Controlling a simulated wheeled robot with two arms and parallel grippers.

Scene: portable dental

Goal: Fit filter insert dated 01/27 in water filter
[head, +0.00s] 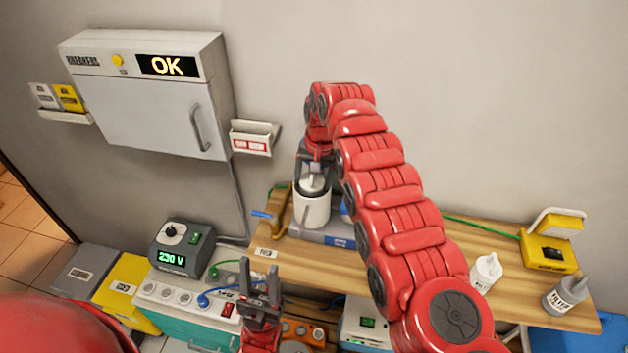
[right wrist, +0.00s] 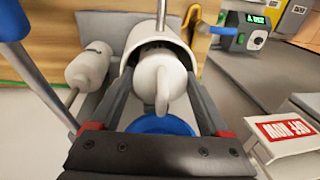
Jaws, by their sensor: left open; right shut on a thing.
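My right gripper (head: 314,160) is shut on a white insert with a curved handle (right wrist: 160,78), at the mouth of a white cylindrical water filter housing (head: 312,209). In the right wrist view the fingers (right wrist: 160,90) flank the insert, and the housing rim (right wrist: 138,52) curves around its far side with a dark gap. I cannot tell how deep the insert sits, and no date is readable on it. My left gripper (head: 260,303) is open and empty, low in front of the shelf. A grey container labelled FILTER (head: 565,294) stands at the shelf's right end.
The housing stands on a grey base on the wooden shelf (head: 420,262). A blue round part (right wrist: 165,125) shows beside it. A white bottle (head: 487,271) and a yellow device (head: 549,250) stand right. A wall cabinet reading OK (head: 150,110) and a small wall tray (head: 253,138) are left.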

